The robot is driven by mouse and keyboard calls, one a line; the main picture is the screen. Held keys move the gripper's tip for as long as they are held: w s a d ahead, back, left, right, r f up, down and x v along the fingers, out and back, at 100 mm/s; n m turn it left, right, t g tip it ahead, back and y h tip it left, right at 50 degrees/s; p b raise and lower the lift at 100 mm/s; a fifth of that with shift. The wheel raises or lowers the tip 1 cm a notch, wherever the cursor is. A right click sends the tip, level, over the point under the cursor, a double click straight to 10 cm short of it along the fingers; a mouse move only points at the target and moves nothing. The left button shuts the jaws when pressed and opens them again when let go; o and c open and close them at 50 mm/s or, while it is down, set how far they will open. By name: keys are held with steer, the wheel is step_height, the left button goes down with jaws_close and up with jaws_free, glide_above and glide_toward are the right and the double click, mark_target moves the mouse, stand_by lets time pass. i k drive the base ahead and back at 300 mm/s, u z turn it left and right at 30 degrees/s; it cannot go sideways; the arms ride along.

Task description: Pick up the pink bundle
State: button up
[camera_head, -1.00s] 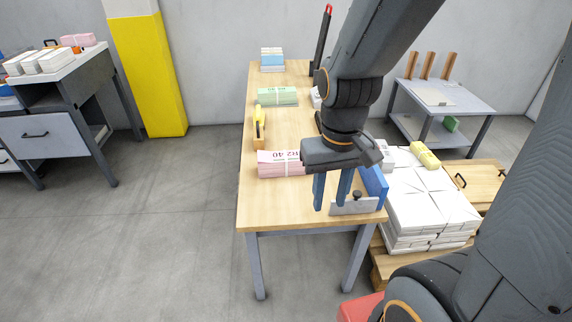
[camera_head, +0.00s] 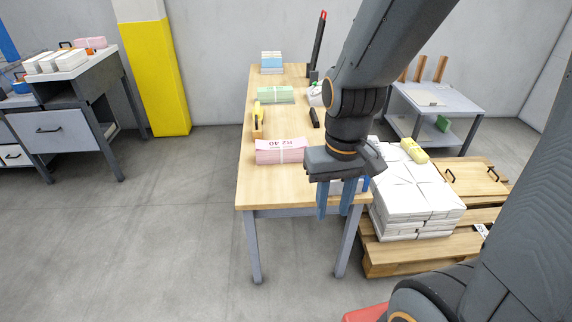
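The pink bundle (camera_head: 281,152) lies flat on the near part of the wooden table (camera_head: 262,188), with a white strap around it and dark print on its top. My gripper (camera_head: 335,200) hangs over the table's near right corner, to the right of the bundle and nearer to me. Its two blue fingers point down and are apart, with nothing visible between them. The gripper body overlaps the bundle's right end slightly in this view.
A green bundle (camera_head: 276,95), a blue-and-white stack (camera_head: 271,62) and a yellow-handled tool (camera_head: 257,113) are farther back on the table. White bundles (camera_head: 415,190) are stacked on a wooden pallet (camera_head: 395,258) at right. The table left of the pink bundle is bare.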

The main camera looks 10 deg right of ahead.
mark_target(280, 151)
steer(key=u, duration=0.7)
steer(key=i, duration=0.8)
steer(key=z, duration=0.65)
steer(key=i, duration=0.45)
steer(key=z, duration=0.3)
